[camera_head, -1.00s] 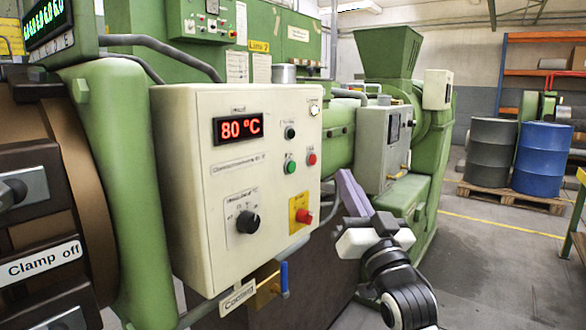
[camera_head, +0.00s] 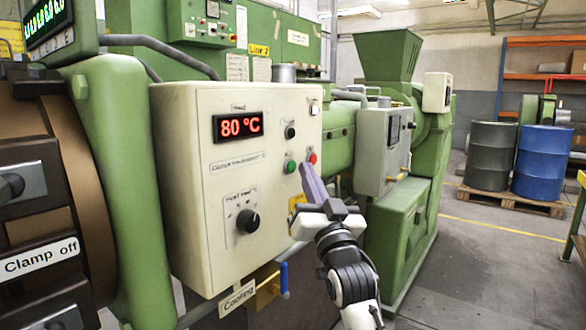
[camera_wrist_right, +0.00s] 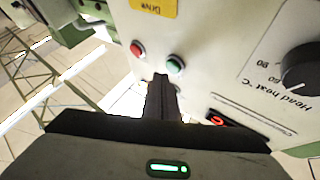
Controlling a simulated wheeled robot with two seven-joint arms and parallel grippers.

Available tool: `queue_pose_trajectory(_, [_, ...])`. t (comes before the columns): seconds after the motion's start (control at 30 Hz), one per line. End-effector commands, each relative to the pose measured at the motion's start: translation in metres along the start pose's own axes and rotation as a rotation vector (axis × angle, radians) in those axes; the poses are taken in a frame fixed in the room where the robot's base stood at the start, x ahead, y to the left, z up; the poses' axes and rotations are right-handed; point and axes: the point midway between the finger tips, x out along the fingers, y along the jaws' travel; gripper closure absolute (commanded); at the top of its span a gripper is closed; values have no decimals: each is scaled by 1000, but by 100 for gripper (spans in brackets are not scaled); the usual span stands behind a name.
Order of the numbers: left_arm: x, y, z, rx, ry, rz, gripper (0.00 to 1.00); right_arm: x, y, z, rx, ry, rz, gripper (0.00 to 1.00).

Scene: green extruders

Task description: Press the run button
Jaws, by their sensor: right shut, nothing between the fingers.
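A cream control panel (camera_head: 185,140) faces me on the green extruder. It bears a green button (camera_head: 291,167) and a red button (camera_head: 312,158) to its right; no run label is readable. My right gripper (camera_head: 305,167) is shut and empty, its fingertips pointing up at the panel close to both buttons. In the right wrist view, the green button (camera_wrist_right: 176,64) and red button (camera_wrist_right: 138,48) lie just beyond the shut fingertips (camera_wrist_right: 160,78), with the green one nearer. I cannot tell whether the tips touch the panel. My left gripper is out of view.
The panel also has an 80 °C display (camera_head: 238,126), a black knob (camera_head: 248,221) and a yellow plate (camera_head: 297,202) partly hidden by my right gripper. A blue-handled valve (camera_head: 283,280) sits below. Open floor (camera_head: 480,275) lies to the right.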

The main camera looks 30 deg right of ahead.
Motion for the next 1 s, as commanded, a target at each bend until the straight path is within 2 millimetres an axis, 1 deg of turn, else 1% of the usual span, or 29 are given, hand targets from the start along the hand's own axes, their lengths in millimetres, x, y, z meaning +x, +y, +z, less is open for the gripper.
queue_pose_trajectory(0.5, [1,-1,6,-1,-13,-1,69,0,0,0,0,0,0,100])
queue_pose_trajectory(1.0, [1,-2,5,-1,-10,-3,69,0,0,0,0,0,0,100])
